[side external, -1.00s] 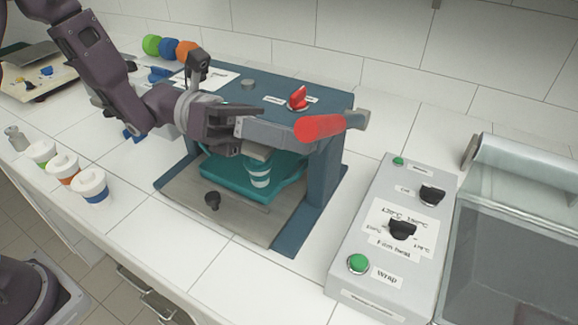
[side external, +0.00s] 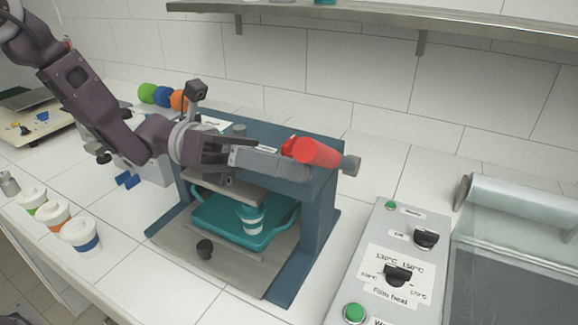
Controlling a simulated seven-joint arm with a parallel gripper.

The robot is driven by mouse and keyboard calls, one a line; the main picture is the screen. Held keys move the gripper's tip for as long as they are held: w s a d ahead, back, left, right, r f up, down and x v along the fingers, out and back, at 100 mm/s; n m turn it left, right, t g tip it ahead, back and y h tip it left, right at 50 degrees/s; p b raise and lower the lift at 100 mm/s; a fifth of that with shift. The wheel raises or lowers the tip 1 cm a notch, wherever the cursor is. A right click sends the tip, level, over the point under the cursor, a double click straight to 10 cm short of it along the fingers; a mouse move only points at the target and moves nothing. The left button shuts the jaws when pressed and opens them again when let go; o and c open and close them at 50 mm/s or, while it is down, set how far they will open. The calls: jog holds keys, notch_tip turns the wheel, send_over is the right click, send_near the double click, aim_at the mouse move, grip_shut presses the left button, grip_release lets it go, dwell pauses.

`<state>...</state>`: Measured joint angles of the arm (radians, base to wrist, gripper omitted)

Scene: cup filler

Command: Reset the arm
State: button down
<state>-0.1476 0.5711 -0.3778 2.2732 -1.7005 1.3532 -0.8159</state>
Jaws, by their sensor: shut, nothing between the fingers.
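My gripper (side external: 232,152) is shut and empty. It is level in front of the cup filler's blue-grey frame (side external: 324,205), its fingertips by the near end of the grey lever (side external: 250,157). I cannot tell whether they touch. The lever's red grip (side external: 316,153) points right, overlapping a red knob (side external: 288,143) on the machine top. Below, a teal tray (side external: 217,210) sits in the machine with a teal-and-white cup (side external: 251,218) upright in it. A grey plate (side external: 222,185) hangs above the tray, behind the cup.
Several lidded cups (side external: 82,236) stand at left. A control box (side external: 395,260) with knobs and green buttons and a film roll (side external: 520,204) are at right. Green, blue and orange round things (side external: 162,96) sit behind my arm. A wall shelf (side external: 300,10) runs above.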

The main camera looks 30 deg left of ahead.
jog(key=a, duration=0.9)
jog(key=s+f+m+g+y, duration=0.3)
jog(key=s+m+y, duration=0.6)
jog(key=s+m, duration=0.45)
jog(key=s+a+m+t+y, duration=0.3)
jog(key=a+m+t+y, duration=0.1)
jog(key=a, duration=0.3)
jog(key=s+a+m+t+y, duration=0.3)
jog(key=a+m+t+y, duration=0.1)
jog(key=a+m+y, duration=0.1)
jog(key=shift+s+a+f+m, duration=0.2)
jog(key=shift+a+m, duration=0.65)
jog(key=shift+a, duration=0.25)
